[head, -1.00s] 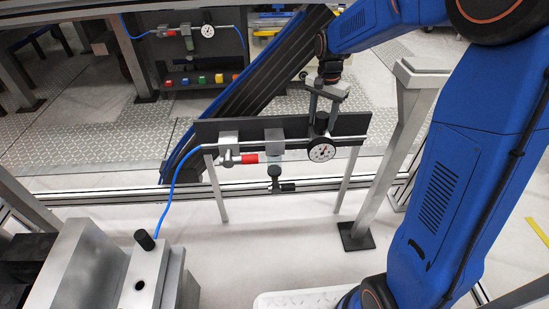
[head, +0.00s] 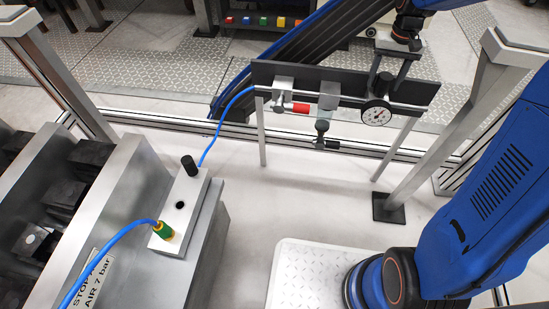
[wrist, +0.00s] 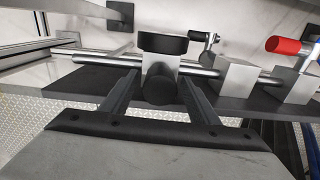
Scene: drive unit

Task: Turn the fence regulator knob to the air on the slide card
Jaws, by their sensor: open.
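The fence regulator has a black knob (head: 385,83) on top and a round white-faced gauge (head: 376,114) in front; the gauge's reading is too small to tell. My gripper (head: 387,76) comes down from above with its fingers around the knob. In the wrist view the dark round knob (wrist: 160,88) lies between the two open fingers (wrist: 158,96), with a gap visible on each side. The gauge's black back (wrist: 162,43) is just beyond it. A white card (head: 93,281) at the lower left reads "STOP" and "AIR 7 bar", partly cut off and tilted.
The regulator sits on a pipe along a dark fence panel (head: 345,82). On the same pipe are metal blocks, a red-handled valve (head: 297,107) and a small dark-handled fitting (head: 323,138). A blue hose (head: 218,122) runs left. A metal post (head: 440,145) stands to the right.

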